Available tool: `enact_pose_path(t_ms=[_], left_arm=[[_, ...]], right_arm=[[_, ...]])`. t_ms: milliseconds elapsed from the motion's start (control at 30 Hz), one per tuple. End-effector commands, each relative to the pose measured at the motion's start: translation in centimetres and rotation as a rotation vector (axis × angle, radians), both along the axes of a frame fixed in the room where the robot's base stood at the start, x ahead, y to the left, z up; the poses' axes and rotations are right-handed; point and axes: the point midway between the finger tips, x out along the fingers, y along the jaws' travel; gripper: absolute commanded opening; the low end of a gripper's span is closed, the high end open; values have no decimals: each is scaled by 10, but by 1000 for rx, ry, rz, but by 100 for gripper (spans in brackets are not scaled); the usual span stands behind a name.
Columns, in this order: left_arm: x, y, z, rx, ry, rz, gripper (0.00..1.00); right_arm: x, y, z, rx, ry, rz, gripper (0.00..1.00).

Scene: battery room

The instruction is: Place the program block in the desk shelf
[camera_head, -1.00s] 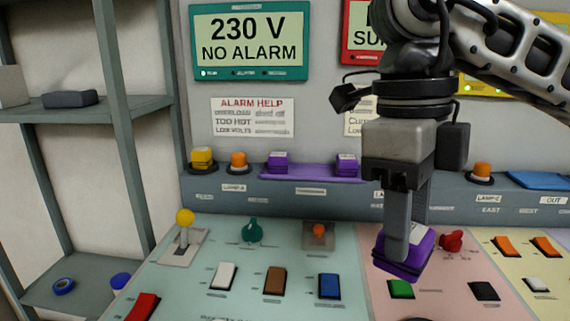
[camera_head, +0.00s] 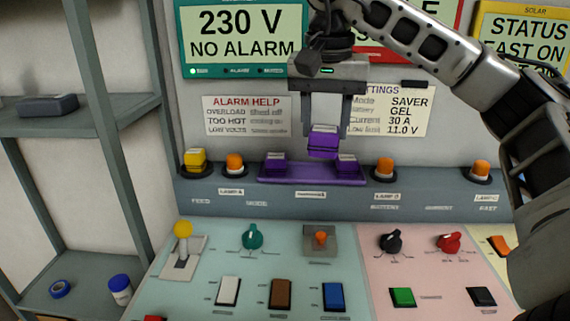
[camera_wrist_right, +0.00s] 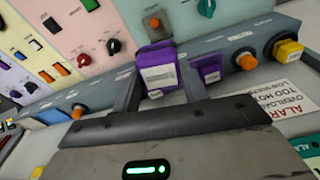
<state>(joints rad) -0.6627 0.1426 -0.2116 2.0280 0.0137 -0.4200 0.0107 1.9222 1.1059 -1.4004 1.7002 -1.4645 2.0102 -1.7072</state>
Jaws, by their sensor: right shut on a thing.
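The program block, a purple block with a pale label (camera_head: 322,144), is between the fingers of my right gripper (camera_head: 324,130). The gripper is shut on it and points down. In the head view the block appears above the gap between two other purple blocks (camera_head: 275,164) (camera_head: 346,165) on a purple tray (camera_head: 312,180). It looks clear of the tray. The tray lies on the grey desk shelf (camera_head: 410,195) behind the control panel. In the right wrist view the held block (camera_wrist_right: 160,72) shows with one purple block (camera_wrist_right: 208,70) beside it. My left gripper is out of view.
A yellow button (camera_head: 195,160) and orange lamps (camera_head: 234,164) (camera_head: 384,168) stand on the shelf beside the tray. Signs and screens (camera_head: 245,38) hang behind. Switches, knobs and a yellow-topped lever (camera_head: 183,232) stand on the panel in front. Grey racking (camera_head: 125,110) stands at the left.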

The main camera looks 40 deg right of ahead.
Motion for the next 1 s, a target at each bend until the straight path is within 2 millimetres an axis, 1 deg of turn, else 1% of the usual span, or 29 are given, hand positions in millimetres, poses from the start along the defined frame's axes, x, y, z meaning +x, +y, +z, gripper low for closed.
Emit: enact_pose_path(t_ms=[33, 167, 267, 367, 433, 467, 500, 533, 633, 700, 800, 900, 1000], left_arm=[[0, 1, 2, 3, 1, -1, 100], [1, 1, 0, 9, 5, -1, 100], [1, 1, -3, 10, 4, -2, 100], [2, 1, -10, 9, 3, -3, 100], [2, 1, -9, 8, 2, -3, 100], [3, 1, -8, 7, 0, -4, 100], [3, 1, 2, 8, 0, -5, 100], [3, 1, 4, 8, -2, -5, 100], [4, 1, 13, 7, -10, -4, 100], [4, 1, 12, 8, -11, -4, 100], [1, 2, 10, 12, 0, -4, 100], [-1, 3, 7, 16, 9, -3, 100], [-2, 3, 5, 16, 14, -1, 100]], right_arm=[[1, -5, 2, 1, 0, 36, 19], [3, -12, 3, 1, 0, 103, 19], [9, -18, -2, 2, 1, 123, 19], [24, -29, -14, 3, 4, 125, 19], [38, -39, -20, 4, 5, 125, 19], [44, -43, -22, 3, 5, 124, 19], [52, -50, -21, 2, 5, 123, 19], [57, -54, -24, 1, 5, 124, 19], [77, -70, -35, 0, 4, 123, 19], [86, -76, -53, 0, 7, 126, 19], [97, -85, -70, 0, 6, 126, 19], [106, -91, -82, 0, 2, 128, 19], [110, -94, -89, 0, 2, 128, 19]])
